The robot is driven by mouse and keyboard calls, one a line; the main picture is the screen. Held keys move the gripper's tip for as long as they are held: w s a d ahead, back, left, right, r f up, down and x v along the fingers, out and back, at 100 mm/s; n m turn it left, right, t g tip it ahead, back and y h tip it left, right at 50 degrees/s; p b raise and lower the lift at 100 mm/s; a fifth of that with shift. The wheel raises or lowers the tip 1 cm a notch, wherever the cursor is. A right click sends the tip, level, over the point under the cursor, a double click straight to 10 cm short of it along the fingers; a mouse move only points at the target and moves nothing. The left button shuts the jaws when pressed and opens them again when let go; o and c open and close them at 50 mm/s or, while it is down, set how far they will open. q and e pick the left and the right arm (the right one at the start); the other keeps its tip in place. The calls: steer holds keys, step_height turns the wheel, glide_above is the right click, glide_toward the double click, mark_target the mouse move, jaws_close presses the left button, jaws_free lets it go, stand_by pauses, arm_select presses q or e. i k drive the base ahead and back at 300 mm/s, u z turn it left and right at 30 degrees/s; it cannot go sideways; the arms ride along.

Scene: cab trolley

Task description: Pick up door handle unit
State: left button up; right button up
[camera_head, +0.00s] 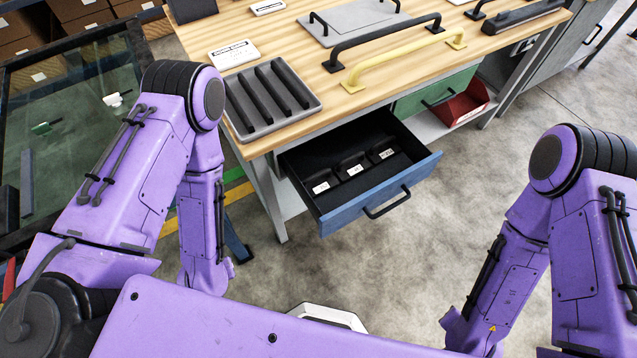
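Several handle-like parts lie on the wooden workbench (300,48); I cannot tell which is the door handle unit. A long black handle (385,40) and a yellow handle (405,61) lie side by side near the middle. A grey panel (345,34) with a smaller black handle lies behind them. A grey tray (262,131) at the bench's front left corner holds several black bars. Both my arms hang low in front of the bench, one on each side. Neither gripper shows: the left is hidden low behind my arm and body, the right is below the frame.
A blue-fronted drawer (380,196) stands pulled out below the bench, with labelled black parts inside. A green drawer (436,92) is shut; a red bin (462,106) sits on a shelf. A glass-panelled frame (80,75) stands at left. The floor at right is clear.

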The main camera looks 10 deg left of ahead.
mark_target(320, 182)
steer(key=z, duration=0.05)
steer(key=k, duration=0.5)
steer(key=z, duration=2.75)
steer(key=k, duration=1.1)
steer(key=u, duration=1.95)
